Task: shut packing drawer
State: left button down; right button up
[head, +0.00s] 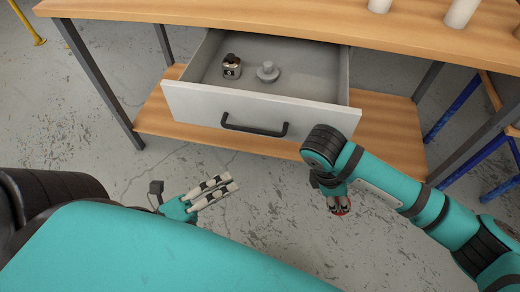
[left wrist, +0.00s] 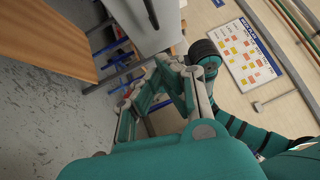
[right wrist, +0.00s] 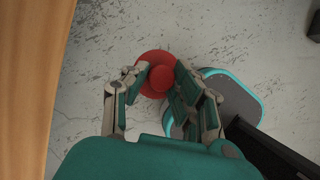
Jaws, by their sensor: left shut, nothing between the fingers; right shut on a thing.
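The packing drawer (head: 240,108) is pulled out from under the wooden table, its pale front and dark bar handle (head: 254,130) facing me. Inside it lie a small dark bottle-like item (head: 232,66) and a grey knobbed piece (head: 268,71). My left gripper (head: 234,183) is shut and empty, below and in front of the drawer, apart from the handle.
The wooden tabletop (head: 200,12) is above the drawer, with white cylinders (head: 460,12) at its back right. A lower wooden shelf (head: 390,125) and dark metal legs (head: 100,80) frame the drawer. Blue-legged furniture (head: 460,110) stands at the right. The floor in front is clear.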

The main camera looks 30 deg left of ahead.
jog(key=shift+f+b, duration=0.3)
jog(key=shift+f, duration=0.25)
pick_arm(q)
jog(key=w+d+r, duration=0.1)
jog(key=w+d, duration=0.1)
jog(key=w, duration=0.8)
jog(key=shift+w+d+r, duration=0.2)
jog(key=shift+d+r, duration=0.15)
jog(key=shift+w, duration=0.1)
